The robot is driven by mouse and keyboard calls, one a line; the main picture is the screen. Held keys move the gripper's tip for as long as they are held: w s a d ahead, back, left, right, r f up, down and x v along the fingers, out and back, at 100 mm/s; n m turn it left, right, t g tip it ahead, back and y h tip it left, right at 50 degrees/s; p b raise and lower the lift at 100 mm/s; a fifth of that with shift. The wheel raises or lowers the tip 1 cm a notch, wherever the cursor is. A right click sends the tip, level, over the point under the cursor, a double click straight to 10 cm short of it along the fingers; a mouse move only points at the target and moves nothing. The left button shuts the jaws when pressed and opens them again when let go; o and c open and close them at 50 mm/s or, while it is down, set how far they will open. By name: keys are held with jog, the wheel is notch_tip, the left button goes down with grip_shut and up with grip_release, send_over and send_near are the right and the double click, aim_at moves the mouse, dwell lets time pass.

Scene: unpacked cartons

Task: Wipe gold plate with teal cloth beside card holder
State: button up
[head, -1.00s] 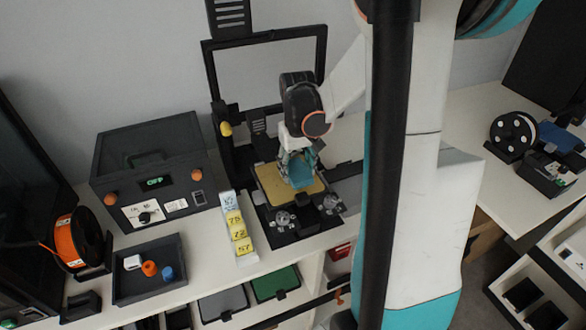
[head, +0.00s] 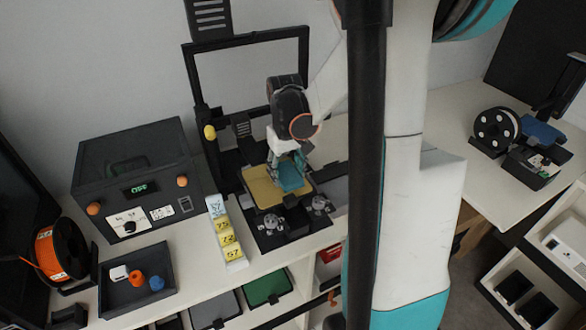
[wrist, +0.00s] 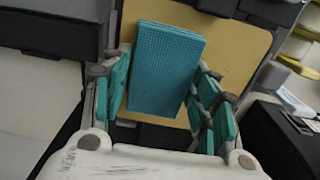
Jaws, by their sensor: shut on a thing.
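The gold plate (head: 259,191) lies flat on the black frame of a printer-like machine on the bench. My gripper (head: 288,172) is over the right part of the plate and is shut on the teal cloth (head: 291,179). In the wrist view the folded teal cloth (wrist: 167,68) sits between the teal-padded fingers, over the gold plate (wrist: 232,57). Whether the cloth touches the plate is hard to tell. The card holder (head: 226,233), with white and yellow numbered cards, stands to the left of the plate.
A dark control box (head: 135,180) stands at the left, behind a grey tray (head: 138,285) with small coloured items. The machine's upright frame (head: 253,38) rises behind the plate. Knobs (head: 270,222) sit at its front. An orange spool (head: 58,254) is at far left.

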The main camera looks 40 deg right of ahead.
aim_at(260, 187)
jog(key=shift+w+a+f, duration=0.15)
jog(key=shift+a, duration=0.5)
jog(key=shift+c, duration=0.5)
jog(key=shift+w+a+r, duration=0.1)
jog(key=shift+w+a, duration=0.25)
jog(key=shift+a, duration=0.75)
jog(key=shift+w+a+r, duration=0.1)
jog(key=shift+w+a, duration=0.25)
jog(key=shift+a, duration=0.7)
jog(key=shift+w+a, duration=0.35)
jog(key=shift+a, duration=0.75)
jog(key=shift+w+r+p, duration=0.1)
jog(key=shift+r+p, duration=0.2)
jog(key=shift+r, duration=0.1)
jog(key=shift+a+r+p, duration=0.4)
jog(key=shift+r+p, duration=0.2)
jog(key=shift+r, duration=0.25)
jog(key=shift+d+r+p, duration=0.2)
jog(key=shift+r+p, duration=0.3)
jog(key=shift+r, duration=0.2)
jog(key=shift+r+p, duration=0.75)
jog(key=shift+r, duration=0.35)
jog(key=shift+d+r, duration=0.1)
